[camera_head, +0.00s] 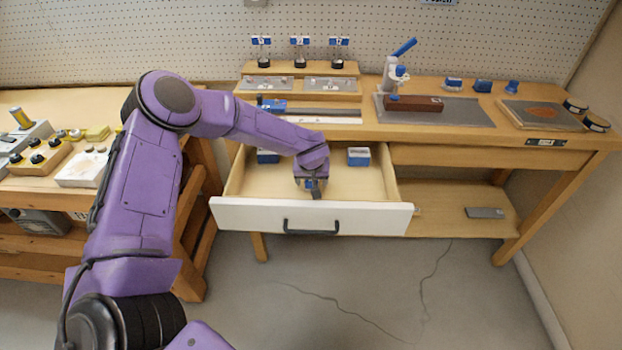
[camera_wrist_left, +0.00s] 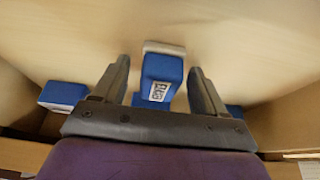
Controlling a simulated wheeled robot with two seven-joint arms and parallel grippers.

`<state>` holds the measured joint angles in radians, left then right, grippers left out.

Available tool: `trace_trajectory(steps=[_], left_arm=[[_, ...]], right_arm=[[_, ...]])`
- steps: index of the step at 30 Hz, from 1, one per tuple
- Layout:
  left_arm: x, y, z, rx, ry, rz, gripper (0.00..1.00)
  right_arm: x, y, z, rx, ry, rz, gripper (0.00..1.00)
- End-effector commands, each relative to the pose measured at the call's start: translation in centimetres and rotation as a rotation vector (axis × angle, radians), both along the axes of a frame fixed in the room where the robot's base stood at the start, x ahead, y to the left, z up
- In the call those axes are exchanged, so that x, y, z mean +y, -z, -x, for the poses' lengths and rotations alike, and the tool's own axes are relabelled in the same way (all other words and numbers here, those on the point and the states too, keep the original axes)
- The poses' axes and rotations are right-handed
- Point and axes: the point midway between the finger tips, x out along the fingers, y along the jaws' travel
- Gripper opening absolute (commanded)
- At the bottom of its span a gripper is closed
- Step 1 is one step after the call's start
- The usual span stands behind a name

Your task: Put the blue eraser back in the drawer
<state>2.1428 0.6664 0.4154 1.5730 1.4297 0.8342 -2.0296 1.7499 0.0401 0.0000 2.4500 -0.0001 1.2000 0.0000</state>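The drawer (camera_head: 250,216) under the bench is pulled open. My left gripper (camera_head: 313,190) is down inside it, near the middle. In the left wrist view my left gripper (camera_wrist_left: 158,68) has its fingers apart. A blue eraser (camera_wrist_left: 162,72) with a white end and a printed label lies between them, with a visible gap on its left side. I cannot tell whether it touches the drawer floor. A blue-and-white block (camera_head: 358,156) sits in the drawer at the back right, and another blue block (camera_head: 268,156) at the back left. My right gripper is not in view.
The bench top holds a blue tool (camera_head: 271,105), a brown block (camera_head: 413,103) on a grey mat (camera_head: 460,112), and several small blue items. A side table (camera_head: 110,195) stands at the left. The drawer's front right floor is clear.

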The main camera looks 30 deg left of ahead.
Motion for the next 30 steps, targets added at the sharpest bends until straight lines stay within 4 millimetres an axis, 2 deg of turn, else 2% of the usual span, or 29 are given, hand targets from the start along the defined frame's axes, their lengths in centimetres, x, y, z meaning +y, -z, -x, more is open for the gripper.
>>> trace_trajectory(steps=[5, 8, 15, 21, 25, 30], left_arm=[[0.0, -0.1, 0.0, 0.0, 0.0, 0.0, 0.72], [-0.2, -1.2, 0.3, -0.002, 0.001, 0.001, 0.72], [-1.4, -6.9, 2.2, -0.004, 0.001, 0.001, 0.72], [-2.1, -10.4, 3.6, -0.002, -0.001, 0.001, 0.72], [-2.3, -11.3, 4.0, 0.001, -0.001, 0.0, 0.72], [-2.4, -11.4, 4.0, 0.001, 0.0, 0.0, 0.72]], right_arm=[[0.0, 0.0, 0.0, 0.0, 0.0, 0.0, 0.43], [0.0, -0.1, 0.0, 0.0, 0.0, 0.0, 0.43], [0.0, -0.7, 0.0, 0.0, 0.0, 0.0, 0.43], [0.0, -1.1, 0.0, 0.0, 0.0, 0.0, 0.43], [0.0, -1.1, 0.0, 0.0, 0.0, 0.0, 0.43], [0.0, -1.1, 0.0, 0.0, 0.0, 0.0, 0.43]])
